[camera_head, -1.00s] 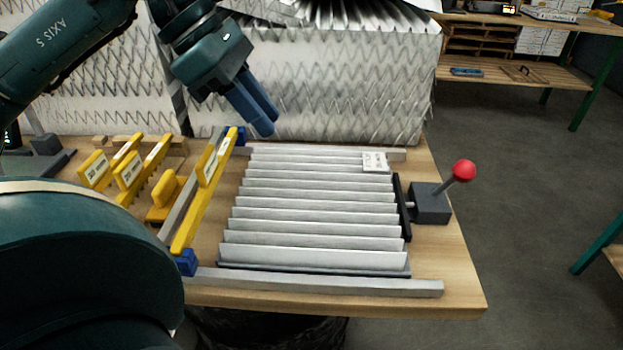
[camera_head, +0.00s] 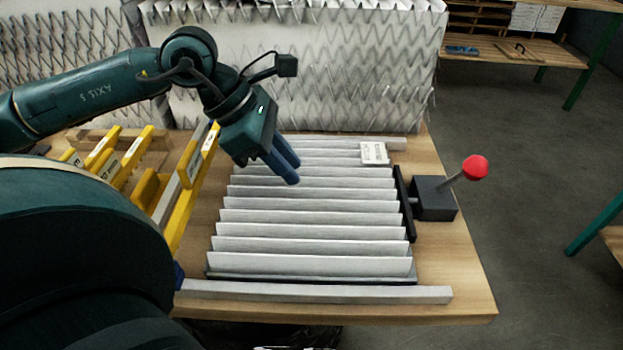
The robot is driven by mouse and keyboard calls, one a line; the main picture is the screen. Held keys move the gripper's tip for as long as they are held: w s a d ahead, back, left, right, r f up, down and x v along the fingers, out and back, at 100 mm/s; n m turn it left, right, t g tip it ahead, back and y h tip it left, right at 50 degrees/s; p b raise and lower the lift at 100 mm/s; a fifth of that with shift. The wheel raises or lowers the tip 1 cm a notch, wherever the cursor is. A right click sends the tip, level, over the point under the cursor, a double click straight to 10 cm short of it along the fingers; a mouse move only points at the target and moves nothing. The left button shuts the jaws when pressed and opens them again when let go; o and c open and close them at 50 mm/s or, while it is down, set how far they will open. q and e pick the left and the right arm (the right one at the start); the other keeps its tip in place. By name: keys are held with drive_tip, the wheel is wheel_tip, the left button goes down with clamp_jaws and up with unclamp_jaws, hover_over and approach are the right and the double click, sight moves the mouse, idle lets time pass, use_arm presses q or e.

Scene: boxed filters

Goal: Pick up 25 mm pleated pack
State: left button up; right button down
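The white pleated pack (camera_head: 312,232) lies flat on the wooden bench between two grey rails, its folds running left to right. A small white label (camera_head: 373,152) sits at its far right corner; its print is too small to read. My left gripper (camera_head: 291,175) points down over the far left part of the pack, with blue fingers close together. I cannot tell whether they are fully shut or touch the folds; nothing shows between them. My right gripper does not show.
A grey block with a red-knobbed lever (camera_head: 474,167) and a black bar (camera_head: 404,203) stand at the pack's right. Yellow comb-like tools (camera_head: 190,190) lie at its left. Large white filter packs (camera_head: 340,75) stand behind. The near grey rail (camera_head: 320,291) runs along the bench front.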

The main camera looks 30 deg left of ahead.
sight(310, 188)
use_arm(q)
drive_tip(key=shift+p+x, duration=0.9)
drive_tip(key=shift+x, duration=2)
drive_tip(key=shift+w+a, duration=0.15)
drive_tip(key=shift+a, duration=0.05)
clamp_jaws()
